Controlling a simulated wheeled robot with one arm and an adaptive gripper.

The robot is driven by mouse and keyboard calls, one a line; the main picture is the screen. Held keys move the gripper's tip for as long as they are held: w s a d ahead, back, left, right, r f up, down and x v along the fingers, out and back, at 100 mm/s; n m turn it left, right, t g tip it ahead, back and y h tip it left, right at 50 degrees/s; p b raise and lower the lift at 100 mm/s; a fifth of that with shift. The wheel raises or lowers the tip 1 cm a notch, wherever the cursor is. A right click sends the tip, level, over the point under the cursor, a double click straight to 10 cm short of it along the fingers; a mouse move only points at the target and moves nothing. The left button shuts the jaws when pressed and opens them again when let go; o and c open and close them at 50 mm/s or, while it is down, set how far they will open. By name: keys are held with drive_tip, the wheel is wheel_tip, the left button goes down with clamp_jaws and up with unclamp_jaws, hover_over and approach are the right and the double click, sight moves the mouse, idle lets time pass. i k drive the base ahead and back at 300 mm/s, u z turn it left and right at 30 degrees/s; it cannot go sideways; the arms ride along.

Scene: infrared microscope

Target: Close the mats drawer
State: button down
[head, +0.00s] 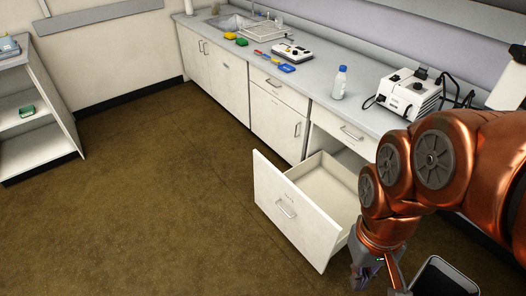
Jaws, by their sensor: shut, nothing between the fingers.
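A white drawer (284,207) stands pulled far out from the lower part of the bench. Its front panel with a metal handle faces the room, and the visible part of its inside looks empty. Which drawer holds mats cannot be told from this view. My gripper (380,284) is low at the bottom of the picture, to the right of the drawer front and apart from its handle. Its grey fingers are shut with nothing seen between them. My copper-coloured arm hides the right end of the drawer and the cabinet behind it.
Above it is a shut drawer (352,132) under the bench top. An open shelf unit (35,110) stands at left. The brown floor (150,200) is clear.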

sight(322, 189)
drive_tip(key=u, duration=0.4)
drive_tip(key=i, duration=0.65)
drive_tip(key=u, duration=0.95)
drive_tip(key=i, duration=0.3)
drive_tip(key=u, duration=0.35)
